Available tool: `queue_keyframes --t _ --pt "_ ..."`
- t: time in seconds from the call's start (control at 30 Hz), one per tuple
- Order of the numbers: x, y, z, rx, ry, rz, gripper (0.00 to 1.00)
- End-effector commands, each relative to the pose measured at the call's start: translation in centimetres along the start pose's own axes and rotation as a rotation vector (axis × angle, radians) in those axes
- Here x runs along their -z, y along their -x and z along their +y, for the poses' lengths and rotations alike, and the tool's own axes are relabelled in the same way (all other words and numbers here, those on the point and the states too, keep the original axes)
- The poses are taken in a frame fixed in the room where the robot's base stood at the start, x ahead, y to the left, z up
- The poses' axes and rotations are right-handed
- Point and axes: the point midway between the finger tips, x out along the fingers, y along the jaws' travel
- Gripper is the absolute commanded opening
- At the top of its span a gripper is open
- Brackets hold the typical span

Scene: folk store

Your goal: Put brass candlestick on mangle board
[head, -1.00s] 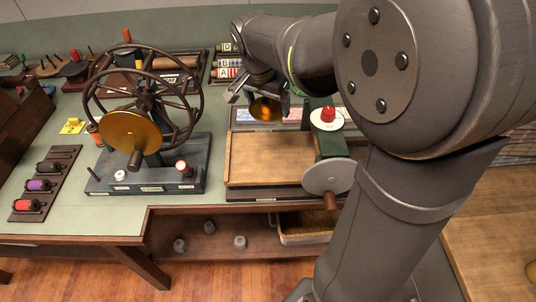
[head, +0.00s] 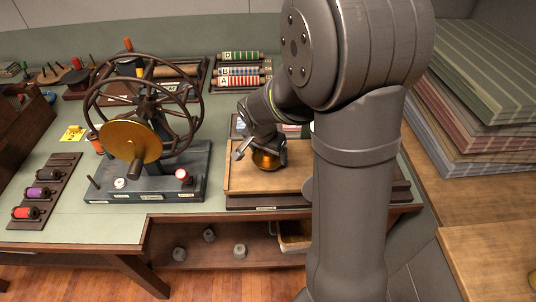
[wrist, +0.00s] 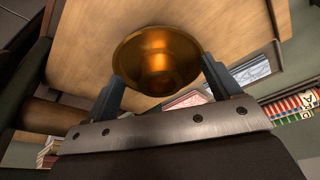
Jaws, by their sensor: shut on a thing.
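The brass candlestick (head: 266,160) is held in my gripper (head: 262,147), over the bare wooden surface of the mangle board (head: 240,183) in the head view. In the wrist view the candlestick (wrist: 157,58) shows as a round golden cup between the two fingers, with the wooden surface (wrist: 225,25) behind it. My gripper is shut on it. I cannot tell whether its base touches the wood; the base is hidden. My arm covers the right part of the board and its crank.
A large spoked wheel with a brass disc (head: 131,141) stands on a dark base left of the board. Lettered rollers (head: 240,70) lie behind. A spool rack (head: 45,187) is at far left. Folded striped cloths (head: 480,90) are stacked at right.

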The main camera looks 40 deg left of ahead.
Motion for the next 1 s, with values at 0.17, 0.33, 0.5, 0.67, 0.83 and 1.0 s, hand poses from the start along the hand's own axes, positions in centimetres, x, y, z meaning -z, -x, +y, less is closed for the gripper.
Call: queue_keyframes --t 0.17,0.33,0.5,0.67,0.83,1.0 --pt "-0.4 -1.2 0.0 0.0 0.0 -0.001 0.56" --pt "-0.3 -1.2 0.0 0.0 0.0 0.0 0.56" --pt "-0.4 -1.4 0.0 0.0 0.0 -0.001 0.94" --pt "-0.4 -1.4 0.0 0.0 0.0 -0.001 1.0" --pt "-0.3 -1.1 0.0 0.001 0.0 0.0 1.0" --pt "-0.2 0.8 -0.1 0.003 0.0 0.003 1.0"
